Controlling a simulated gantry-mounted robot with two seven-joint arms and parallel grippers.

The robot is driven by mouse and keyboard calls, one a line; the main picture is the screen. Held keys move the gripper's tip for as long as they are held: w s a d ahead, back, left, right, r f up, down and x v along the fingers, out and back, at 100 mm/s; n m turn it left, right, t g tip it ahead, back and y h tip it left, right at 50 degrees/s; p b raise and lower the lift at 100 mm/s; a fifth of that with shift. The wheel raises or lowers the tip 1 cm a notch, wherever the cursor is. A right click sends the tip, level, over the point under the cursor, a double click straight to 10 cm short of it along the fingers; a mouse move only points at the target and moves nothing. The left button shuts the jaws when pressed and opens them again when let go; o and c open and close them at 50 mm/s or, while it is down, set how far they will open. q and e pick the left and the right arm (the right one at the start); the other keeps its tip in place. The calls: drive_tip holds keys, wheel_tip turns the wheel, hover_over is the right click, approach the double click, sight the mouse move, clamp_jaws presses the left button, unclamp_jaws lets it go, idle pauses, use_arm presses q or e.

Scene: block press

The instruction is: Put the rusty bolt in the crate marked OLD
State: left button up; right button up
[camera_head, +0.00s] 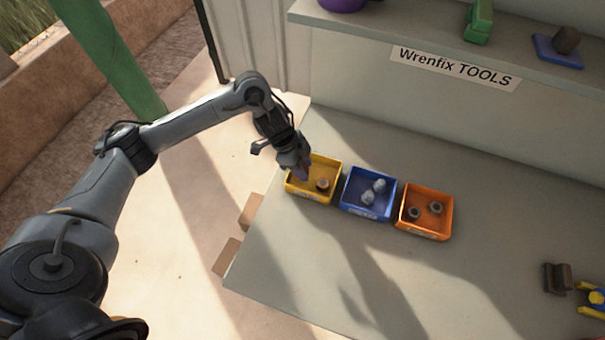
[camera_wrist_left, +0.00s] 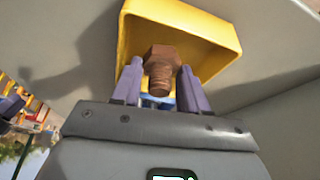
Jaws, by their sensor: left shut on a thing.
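My left gripper (camera_head: 303,171) is at the left part of the yellow crate (camera_head: 297,188). In the left wrist view, the left gripper (camera_wrist_left: 160,72) has its two purple fingers closed on a rusty brown bolt (camera_wrist_left: 161,55), with its hex head showing. The yellow crate (camera_wrist_left: 181,12) shows behind the bolt there. In the head view I cannot make out the held bolt. A brown piece (camera_head: 323,184) shows in the yellow crate. A blue crate (camera_head: 345,204) holds grey pieces, and an orange crate (camera_head: 424,232) holds dark ones. The crate labels are too small to read. My right gripper is not in view.
The crates stand in a row on the grey table (camera_head: 300,280). A shelf (camera_head: 430,35) with several things runs along the back. The table's front middle is clear.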

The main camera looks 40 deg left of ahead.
use_arm(q)
drive_tip(key=shift+w+a+f, duration=0.1)
drive_tip(key=shift+a+f, duration=0.05)
drive_tip(key=shift+f, duration=0.1)
wheel_tip(320, 180, down, 4)
drive_tip(key=shift+r+b, duration=0.2)
drive_tip(key=shift+b, duration=0.2)
drive_tip(key=shift+f, duration=0.2)
drive_tip(key=o, duration=0.8)
drive_tip(key=shift+o, duration=0.2)
